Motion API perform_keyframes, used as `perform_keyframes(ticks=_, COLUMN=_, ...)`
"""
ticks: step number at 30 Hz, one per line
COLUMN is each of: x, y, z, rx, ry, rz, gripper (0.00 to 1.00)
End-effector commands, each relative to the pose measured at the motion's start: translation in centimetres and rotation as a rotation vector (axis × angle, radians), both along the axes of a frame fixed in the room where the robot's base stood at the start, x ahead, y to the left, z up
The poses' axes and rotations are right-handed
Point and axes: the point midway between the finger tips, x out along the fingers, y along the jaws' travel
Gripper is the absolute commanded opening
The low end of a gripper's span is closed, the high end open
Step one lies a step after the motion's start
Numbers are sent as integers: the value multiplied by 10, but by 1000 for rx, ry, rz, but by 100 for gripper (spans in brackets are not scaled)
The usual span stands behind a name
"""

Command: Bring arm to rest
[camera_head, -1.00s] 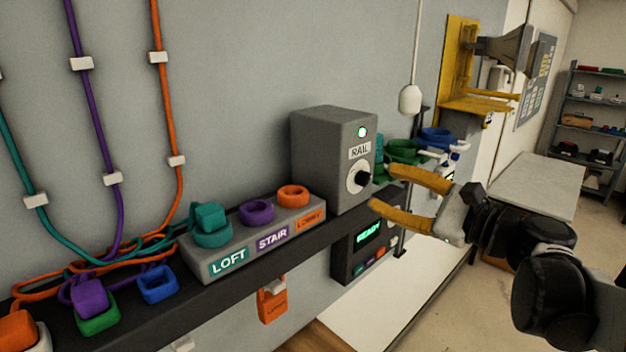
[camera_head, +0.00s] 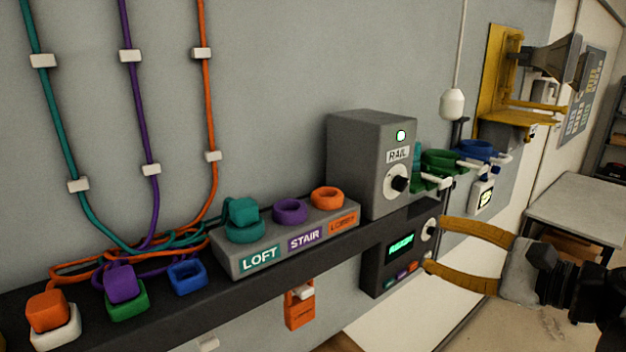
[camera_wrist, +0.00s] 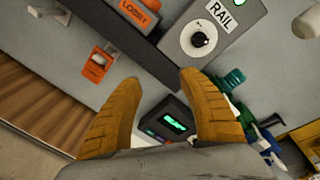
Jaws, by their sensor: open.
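My gripper (camera_head: 434,244) has two yellow fingers spread apart with nothing between them. In the head view it is at the right, below and right of the grey RAIL box (camera_head: 362,165), in front of the dark panel with a green lit display (camera_head: 402,246). I cannot tell whether a finger touches that panel. In the wrist view the fingers (camera_wrist: 160,84) are apart, with the panel's display (camera_wrist: 174,122) showing between them. My arm comes in from the right edge.
A dark shelf (camera_head: 190,312) carries the LOFT, STAIR and LOBBY block (camera_head: 290,243) and several coloured ring and plug pieces. Cables hang on the wall at left. A yellow bracket with a horn (camera_head: 508,85) is at upper right. A white table (camera_head: 585,210) stands behind my arm.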

Motion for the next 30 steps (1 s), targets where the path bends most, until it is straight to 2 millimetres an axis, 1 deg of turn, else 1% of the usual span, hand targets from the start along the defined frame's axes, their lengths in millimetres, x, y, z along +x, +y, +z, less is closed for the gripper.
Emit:
perform_keyframes(ticks=1, x=-5, y=17, z=-48, rx=-91, ry=19, rz=31, gripper=49)
perform_keyframes(ticks=2, x=-8, y=26, z=-72, rx=-159, ry=31, rz=51, gripper=49)
perform_keyframes(ticks=3, x=-15, y=38, z=-106, rx=-261, ry=43, rz=82, gripper=49)
perform_keyframes(ticks=5, x=-25, y=52, z=-156, rx=-423, ry=55, rz=136, gripper=49)
perform_keyframes(ticks=6, x=-33, y=58, z=-187, rx=-533, ry=56, rz=174, gripper=49)
perform_keyframes(ticks=8, x=-46, y=65, z=-231, rx=-698, ry=52, rz=237, gripper=49)
perform_keyframes(ticks=9, x=-55, y=67, z=-259, rx=-810, ry=44, rz=282, gripper=49)
perform_keyframes(ticks=11, x=-67, y=68, z=-299, rx=-977, ry=23, rz=353, gripper=49)
perform_keyframes(ticks=12, x=-75, y=67, z=-324, rx=-1089, ry=4, rz=404, gripper=49)
perform_keyframes(ticks=15, x=-91, y=61, z=-375, rx=-1355, ry=-55, rz=525, gripper=49)
perform_keyframes(ticks=18, x=-101, y=52, z=-409, rx=-1576, ry=-121, rz=630, gripper=49)
perform_keyframes(ticks=21, x=-105, y=45, z=-428, rx=-1734, ry=-174, rz=707, gripper=49)
perform_keyframes(ticks=25, x=-107, y=39, z=-435, rx=-1841, ry=-211, rz=757, gripper=49)
perform_keyframes(ticks=30, x=-107, y=38, z=-435, rx=-1855, ry=-216, rz=763, gripper=49)
